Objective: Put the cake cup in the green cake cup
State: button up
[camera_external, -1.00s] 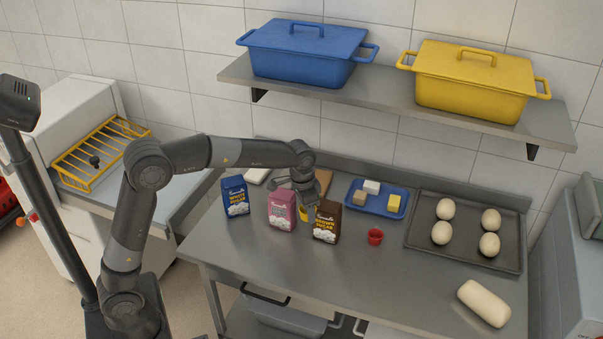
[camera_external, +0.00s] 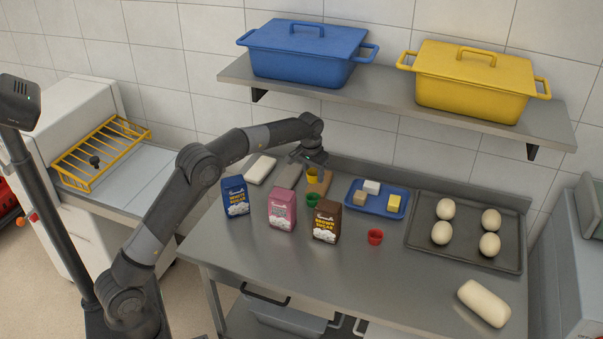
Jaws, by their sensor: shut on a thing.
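My gripper (camera_external: 313,162) is at the back of the steel table and is shut on a small yellow cake cup (camera_external: 312,175). It holds this cup below its fingers, seemingly above the table. The green cake cup (camera_external: 313,200) stands on the table between the pink packet and the brown sugar packet, a little behind them. In the picture it is just below the yellow cup, with a gap between them. A red cake cup (camera_external: 375,237) stands apart, right of the brown packet. The finger contact is too small to see clearly.
A blue tray (camera_external: 382,212) with blocks and a dark tray (camera_external: 462,262) with several egg-shaped pieces lie right. A shelf (camera_external: 400,103) overhangs behind. The table's front middle is clear.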

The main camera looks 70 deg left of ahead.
jog(key=shift+f, duration=3.5)
jog(key=shift+f, duration=0.2)
jog(key=shift+f, duration=0.35)
jog(key=shift+f, duration=0.1)
jog(key=o, duration=1)
jog(key=shift+c, duration=0.2)
